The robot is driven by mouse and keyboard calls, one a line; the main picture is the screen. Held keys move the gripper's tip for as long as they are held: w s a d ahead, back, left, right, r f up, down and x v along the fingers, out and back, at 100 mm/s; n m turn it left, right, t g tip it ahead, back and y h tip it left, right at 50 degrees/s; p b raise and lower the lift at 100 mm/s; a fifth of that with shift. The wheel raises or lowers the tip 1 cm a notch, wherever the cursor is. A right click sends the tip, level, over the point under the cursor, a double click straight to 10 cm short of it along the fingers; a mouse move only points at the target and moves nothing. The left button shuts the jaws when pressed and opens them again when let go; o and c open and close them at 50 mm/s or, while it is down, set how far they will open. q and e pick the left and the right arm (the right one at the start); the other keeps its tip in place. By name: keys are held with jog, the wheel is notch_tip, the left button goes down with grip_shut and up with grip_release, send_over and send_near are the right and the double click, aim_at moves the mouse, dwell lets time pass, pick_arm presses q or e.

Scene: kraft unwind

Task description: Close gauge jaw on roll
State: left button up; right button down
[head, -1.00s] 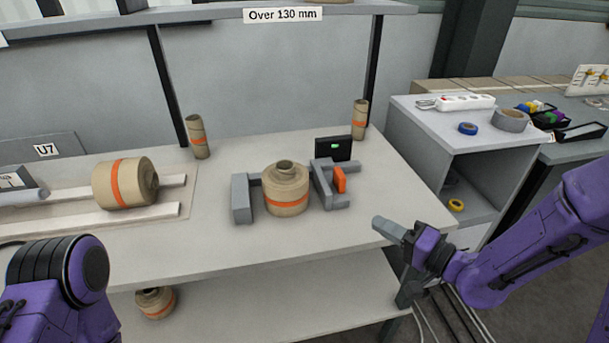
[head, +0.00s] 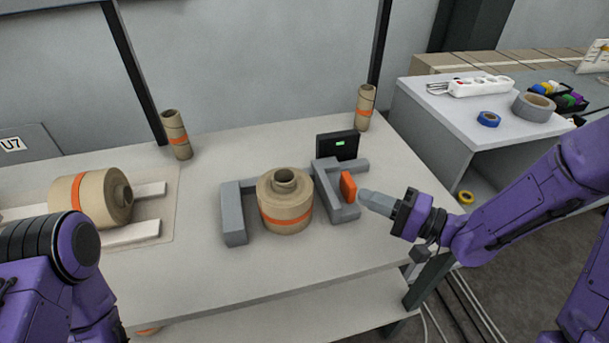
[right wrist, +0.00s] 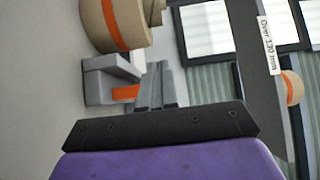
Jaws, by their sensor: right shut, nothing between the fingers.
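The kraft roll (head: 285,205) with an orange band stands upright in the grey gauge, between its fixed left jaw (head: 234,217) and its right jaw (head: 333,193). The right jaw carries an orange pad (head: 348,187) on its outer side. My right gripper (head: 364,197) is shut and empty, its tips just right of the orange pad; whether they touch it I cannot tell. In the right wrist view the shut fingers (right wrist: 156,88) are beside the orange pad (right wrist: 125,92), with the roll (right wrist: 118,22) above. My left arm shows at lower left, its gripper out of view.
A black display (head: 337,146) with a green light stands behind the gauge. Two slim cardboard cores (head: 176,136) (head: 364,108) stand at the back. Another roll (head: 92,199) lies on white rails at left. The table front is clear.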

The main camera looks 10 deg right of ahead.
aim_at(290, 199)
jog(key=w+a, duration=0.2)
jog(key=a, duration=0.1)
jog(key=w+a+p, duration=0.1)
jog(key=w+a, duration=0.1)
jog(key=a, duration=0.2)
jog(key=w+a+p, duration=0.1)
jog(key=a, duration=0.3)
jog(key=shift+w+a+r, duration=0.1)
jog(key=shift+w+r, duration=0.05)
jog(key=shift+w, duration=0.25)
jog(key=shift+a, duration=0.15)
jog(key=shift+a, duration=0.15)
jog(key=shift+a+p, duration=0.65)
jog(key=shift+a, duration=1.25)
